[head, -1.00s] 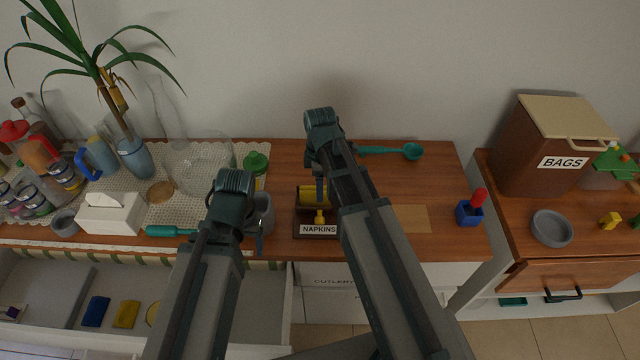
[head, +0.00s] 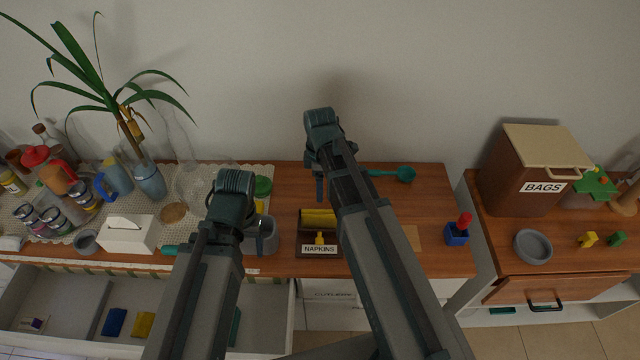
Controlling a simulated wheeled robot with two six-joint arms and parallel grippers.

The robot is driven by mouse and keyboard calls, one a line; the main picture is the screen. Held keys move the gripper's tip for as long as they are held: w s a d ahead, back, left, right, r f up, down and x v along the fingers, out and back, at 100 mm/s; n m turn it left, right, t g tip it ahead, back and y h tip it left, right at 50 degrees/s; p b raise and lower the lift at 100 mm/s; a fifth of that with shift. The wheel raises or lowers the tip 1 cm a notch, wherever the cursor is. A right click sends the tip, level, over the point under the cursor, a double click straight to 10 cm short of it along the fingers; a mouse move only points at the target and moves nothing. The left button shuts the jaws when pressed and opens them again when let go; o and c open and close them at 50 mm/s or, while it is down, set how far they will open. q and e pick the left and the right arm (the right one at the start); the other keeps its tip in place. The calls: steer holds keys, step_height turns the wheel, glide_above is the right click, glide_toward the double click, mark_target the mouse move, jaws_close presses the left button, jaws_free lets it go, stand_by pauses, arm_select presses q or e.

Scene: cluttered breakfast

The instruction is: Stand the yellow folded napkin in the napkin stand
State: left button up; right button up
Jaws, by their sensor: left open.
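The napkin stand (head: 319,250) is a dark brown holder labelled NAPKINS near the counter's front edge. A yellow piece (head: 318,218), apparently the folded napkin, shows in its upper part; how deep it sits is unclear. My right gripper (head: 320,188) points down above and behind the stand, apart from the yellow piece; its jaw gap is unclear. My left gripper (head: 254,238) is open, left of the stand, overlapping a grey mug (head: 269,238) in the picture; contact is unclear. Another yellow folded piece (head: 144,324) lies beside a blue one (head: 115,321) in the open drawer.
A tissue box (head: 126,236), plant and jars crowd the left counter. A teal spoon (head: 404,174) lies behind my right arm. The BAGS bin (head: 520,185) and grey bowl (head: 532,247) are on the right cabinet.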

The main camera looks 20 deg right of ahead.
steer(key=s+a+m+h, duration=0.1)
steer(key=s+a+m, duration=0.9)
steer(key=s, duration=0.4)
steer(key=shift+s+a+m, duration=0.15)
steer(key=shift+a+m, duration=0.1)
steer(key=shift+m, duration=0.25)
